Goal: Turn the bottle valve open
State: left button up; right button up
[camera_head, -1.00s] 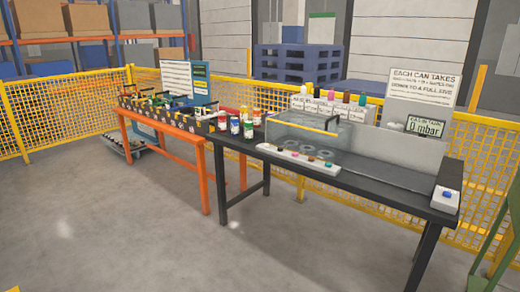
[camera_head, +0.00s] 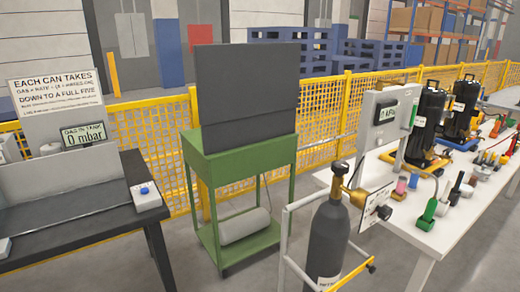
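A dark grey gas bottle (camera_head: 328,235) stands upright on a white-framed trolley at the lower middle right of the head view. On its top is the bottle valve with a small black knob (camera_head: 340,168). A brass regulator (camera_head: 354,194) with a dark round end joins the valve on its right side. I cannot tell whether the valve is open. Neither of my grippers is in view.
A green cart (camera_head: 240,160) with a dark panel stands left of the bottle. A white table (camera_head: 412,226) with tools and black pumps is at the right. Grey floor lies between.

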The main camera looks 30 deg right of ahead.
aim_at(340, 168)
jog(key=i+j+z, duration=0.1)
jog(key=z, duration=0.35)
jog(key=i+j+z, duration=0.15)
jog(key=z, duration=0.3)
jog(key=i+j+z, duration=0.2)
jog(key=z, duration=0.25)
jog(key=i+j+z, duration=0.1)
jog(key=j+z, duration=0.15)
jog(key=z, duration=0.2)
jog(key=j+z, duration=0.25)
jog(key=z, duration=0.2)
jog(key=i, duration=0.05)
